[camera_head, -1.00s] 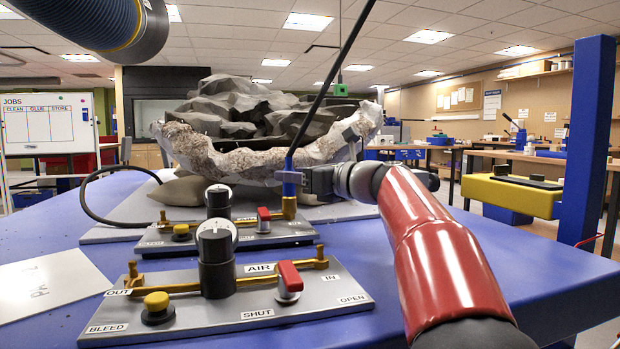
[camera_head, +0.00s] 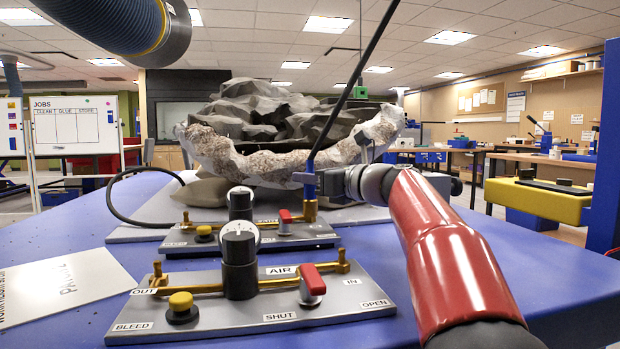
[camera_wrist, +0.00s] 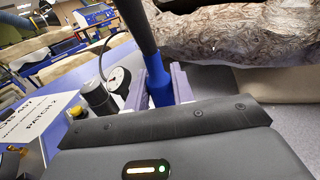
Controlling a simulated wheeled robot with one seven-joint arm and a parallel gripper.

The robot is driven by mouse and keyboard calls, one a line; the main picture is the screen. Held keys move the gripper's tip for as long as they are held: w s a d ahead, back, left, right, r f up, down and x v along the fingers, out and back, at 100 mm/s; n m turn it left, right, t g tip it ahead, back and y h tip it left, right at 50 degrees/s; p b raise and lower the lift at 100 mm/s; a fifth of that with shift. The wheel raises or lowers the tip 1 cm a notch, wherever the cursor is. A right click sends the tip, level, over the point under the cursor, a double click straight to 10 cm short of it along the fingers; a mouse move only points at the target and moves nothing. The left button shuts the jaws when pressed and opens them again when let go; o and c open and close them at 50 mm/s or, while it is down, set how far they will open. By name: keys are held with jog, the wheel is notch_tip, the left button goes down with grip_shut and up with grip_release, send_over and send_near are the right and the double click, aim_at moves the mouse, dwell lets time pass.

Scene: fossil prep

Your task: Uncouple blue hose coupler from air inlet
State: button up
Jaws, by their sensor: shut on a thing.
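The blue hose coupler (camera_head: 309,187) stands upright on the brass air inlet (camera_head: 311,211) at the right of the rear valve board (camera_head: 290,239). The two appear to touch. A dark hose (camera_head: 350,90) rises from the coupler, leaning up and to the right. My gripper (camera_head: 318,183) is shut on the coupler, reaching it from the right. In the wrist view the blue coupler (camera_wrist: 159,89) sits between the jaws of my gripper (camera_wrist: 162,90); the inlet below is hidden there.
A front valve board (camera_head: 350,305) with a red lever (camera_head: 312,282) and a yellow button (camera_head: 181,303) lies nearer. A jacketed fossil (camera_head: 270,160) stands behind. A white card (camera_head: 60,285) lies at left. The blue table (camera_head: 520,270) is clear at right.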

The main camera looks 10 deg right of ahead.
grip_shut()
jog(key=shift+r, duration=0.15)
jog(key=shift+r+p, duration=0.65)
jog(key=shift+p, duration=0.25)
jog(key=shift+r+p, duration=2.45)
jog(key=shift+p, duration=0.3)
